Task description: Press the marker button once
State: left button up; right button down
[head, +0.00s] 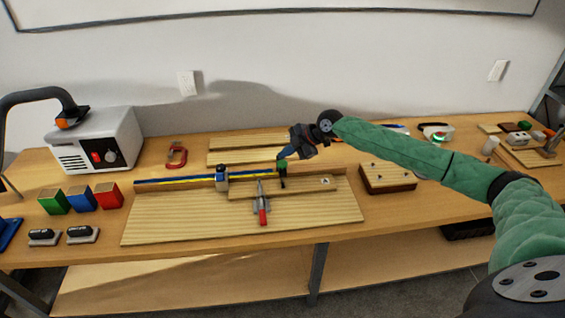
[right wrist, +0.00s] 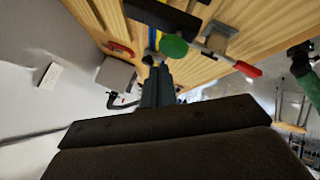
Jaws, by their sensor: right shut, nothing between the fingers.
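The marker button is a round green cap (head: 281,164) on top of a dark upright marker (head: 283,181), at the right part of the wooden jig board (head: 180,226). In the right wrist view the green cap (right wrist: 173,46) lies just beyond the fingertips and slightly to the right. My right gripper (head: 285,158) is shut and empty, its tips pointing down close to the cap. I cannot tell whether they touch it. The shut fingers also show in the right wrist view (right wrist: 155,72). My left gripper is not in view.
A red-handled clamp (head: 262,212) stands on the board left of the marker. A blue-and-yellow rule (head: 175,180) and a dark stop block (head: 221,178) lie further left. A wooden block with pegs (head: 387,178) sits to the right. Coloured bins (head: 80,198) stand at far left.

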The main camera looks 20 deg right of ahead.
jog(key=shift+f, duration=0.1)
jog(key=shift+f+b, duration=0.35)
jog(key=shift+b, duration=0.05)
jog(key=shift+f+b, duration=0.45)
jog(key=shift+f, duration=0.2)
dwell(1.2)
jog(key=shift+r, duration=0.15)
jog(key=shift+r+p, duration=0.45)
jog(key=shift+r, duration=0.5)
notch_tip(320, 180, up, 6)
jog(key=p, duration=0.2)
jog(key=shift+p, duration=0.3)
dwell(0.7)
